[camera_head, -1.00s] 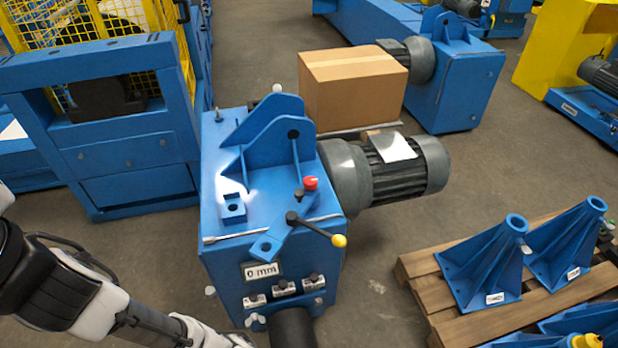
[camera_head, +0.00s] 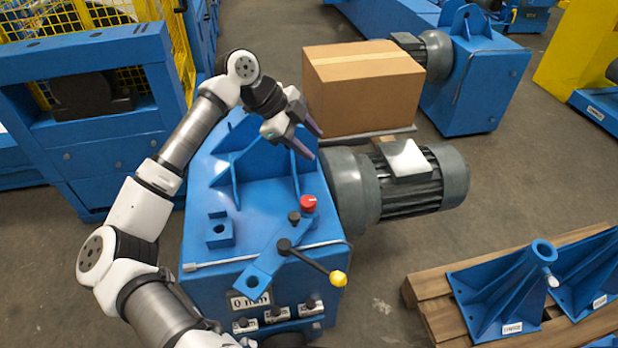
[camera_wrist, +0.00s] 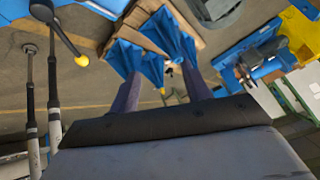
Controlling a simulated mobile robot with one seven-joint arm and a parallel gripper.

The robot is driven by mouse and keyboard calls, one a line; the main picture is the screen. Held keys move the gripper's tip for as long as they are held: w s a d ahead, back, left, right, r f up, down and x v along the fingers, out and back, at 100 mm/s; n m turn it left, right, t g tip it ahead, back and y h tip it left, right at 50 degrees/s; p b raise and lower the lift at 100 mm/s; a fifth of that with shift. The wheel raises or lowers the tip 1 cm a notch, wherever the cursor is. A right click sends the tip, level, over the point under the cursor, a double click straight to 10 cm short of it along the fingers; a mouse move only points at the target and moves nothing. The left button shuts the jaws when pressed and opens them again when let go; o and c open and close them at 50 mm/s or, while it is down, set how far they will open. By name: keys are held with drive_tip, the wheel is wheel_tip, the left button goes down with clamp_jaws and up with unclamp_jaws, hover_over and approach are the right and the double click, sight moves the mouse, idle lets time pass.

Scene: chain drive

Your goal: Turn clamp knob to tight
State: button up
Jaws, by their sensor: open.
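A small red knob (camera_head: 308,203), which looks like the clamp knob, stands on top of the blue machine housing (camera_head: 215,285). Just below it, a black lever with a yellow ball (camera_head: 338,279) juts from a blue bar (camera_head: 270,258). My gripper (camera_head: 316,146) is open and empty, raised above the red knob near the upright blue bracket, apart from it. In the wrist view, its two fingers (camera_wrist: 162,88) are spread with nothing between them. The yellow ball (camera_wrist: 82,60) shows there at upper left. The red knob cannot be made out in that view.
A cardboard box (camera_head: 362,88) stands behind my gripper. A grey motor (camera_head: 415,180) sticks out from the housing's right side. A wooden pallet (camera_head: 425,290) with blue cone brackets (camera_head: 500,290) lies at lower right. Bare floor lies between motor and pallet.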

sight(307, 200)
drive_tip(key=a+f+n+g+y, duration=0.1)
drive_tip(key=a+f+n+y, duration=0.2)
drive_tip(key=a+f, duration=0.3)
drive_tip(key=x, duration=0.4)
drive_tip(key=p+x, duration=0.1)
drive_tip(key=x, duration=0.4)
drive_tip(key=p+x, duration=0.1)
drive_tip(key=x, duration=0.3)
drive_tip(key=shift+w+f, duration=0.3)
drive_tip(key=shift+w, duration=0.05)
drive_tip(key=c, duration=0.7)
